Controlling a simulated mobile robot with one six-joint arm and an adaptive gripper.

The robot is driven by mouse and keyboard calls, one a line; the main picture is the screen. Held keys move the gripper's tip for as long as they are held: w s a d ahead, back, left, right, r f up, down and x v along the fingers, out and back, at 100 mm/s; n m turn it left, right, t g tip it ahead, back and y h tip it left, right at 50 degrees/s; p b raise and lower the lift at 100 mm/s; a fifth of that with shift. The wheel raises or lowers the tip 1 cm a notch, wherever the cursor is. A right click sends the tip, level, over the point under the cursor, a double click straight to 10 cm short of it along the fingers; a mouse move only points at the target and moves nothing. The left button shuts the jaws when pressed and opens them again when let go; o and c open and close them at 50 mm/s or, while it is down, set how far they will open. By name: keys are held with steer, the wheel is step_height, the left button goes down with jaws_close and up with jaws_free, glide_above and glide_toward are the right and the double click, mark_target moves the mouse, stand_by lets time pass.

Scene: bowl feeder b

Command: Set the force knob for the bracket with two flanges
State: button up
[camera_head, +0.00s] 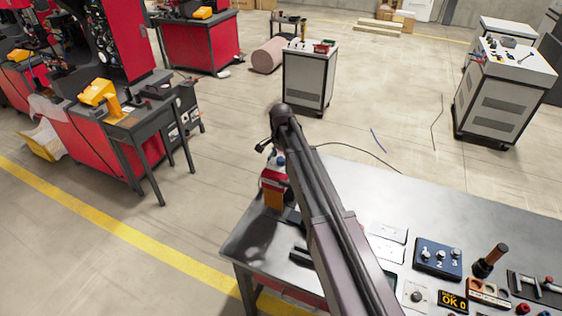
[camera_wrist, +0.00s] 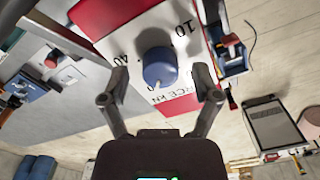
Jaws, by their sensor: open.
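The blue force knob (camera_wrist: 160,68) sits on a white dial plate (camera_wrist: 118,38) in the wrist view. The plate shows "10", "40" and partly hidden "FORCE kN" lettering. A pale pointer mark is on the knob's lower edge, in this picture. My gripper (camera_wrist: 162,78) is open, with one finger left and one right of the knob, apparently apart from it. In the head view, the red press unit (camera_head: 270,181) stands at the table's far left corner, partly behind my arm; its blue knob (camera_head: 279,160) shows there. I cannot make out a two-flange bracket.
The grey table (camera_head: 470,212) holds a blue panel with knobs numbered 1 to 3 (camera_head: 438,259), a small display (camera_head: 453,301), white cards (camera_head: 388,232) and an orange-handled tool (camera_head: 491,261). A grey cabinet (camera_head: 308,80) stands beyond; floor between is mostly free.

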stand_by(0.3)
jaws_close()
steer(key=shift+n, duration=0.4)
steer(key=n, duration=0.7)
steer(key=shift+s, duration=0.1)
steer(key=n, duration=0.3)
steer(key=shift+n, duration=2.6)
